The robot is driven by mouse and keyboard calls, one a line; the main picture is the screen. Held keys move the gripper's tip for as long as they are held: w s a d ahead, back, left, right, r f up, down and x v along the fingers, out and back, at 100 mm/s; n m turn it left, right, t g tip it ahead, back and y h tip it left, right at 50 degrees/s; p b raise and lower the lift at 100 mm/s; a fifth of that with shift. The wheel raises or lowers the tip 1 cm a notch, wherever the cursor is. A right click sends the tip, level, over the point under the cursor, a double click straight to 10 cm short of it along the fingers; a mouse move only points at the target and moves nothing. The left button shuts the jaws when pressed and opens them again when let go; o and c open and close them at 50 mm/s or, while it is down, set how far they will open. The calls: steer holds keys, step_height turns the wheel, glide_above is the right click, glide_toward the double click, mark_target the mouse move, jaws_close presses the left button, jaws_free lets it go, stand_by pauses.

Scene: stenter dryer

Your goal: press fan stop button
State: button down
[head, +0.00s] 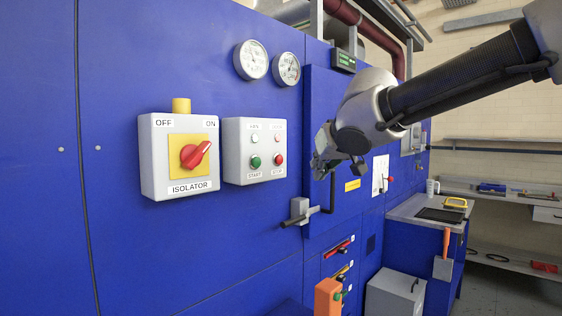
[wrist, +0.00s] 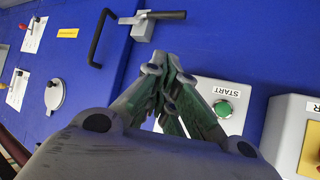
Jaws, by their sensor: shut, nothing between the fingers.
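The fan control box (head: 233,170) is a light grey panel on the blue machine wall. It has a green START button (head: 255,161) and a red STOP button (head: 279,159), each with a small lamp above. My gripper (head: 319,168) is to the right of the box in the head view, apart from the red button there. In the wrist view my gripper (wrist: 160,75) is shut and empty, its fingers overlapping part of the box. The green START button (wrist: 222,108) shows right of the fingers. The red button is not visible in that view, apparently hidden by them.
An isolator box (head: 150,180) with a red rotary switch (head: 195,154) stands left of the control box. A door latch handle (head: 300,212) and a dark door handle (head: 330,195) project nearby. Two gauges (head: 252,60) are above. An orange box (head: 327,297) is below.

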mark_target(279, 160)
steer(key=shift+a, duration=0.1)
steer(key=w+a, duration=0.5)
steer(key=a, duration=0.1)
steer(key=shift+w+a, duration=0.2)
steer(key=shift+a, duration=0.2)
stand_by(1.3)
steer(key=shift+w+a, duration=0.25)
steer(key=shift+a, duration=0.05)
steer(key=shift+w+a, duration=0.3)
steer(key=shift+a, duration=0.1)
stand_by(0.8)
steer(key=shift+s+d, duration=0.55)
steer(key=shift+d, duration=0.15)
steer(key=shift+d, duration=0.1)
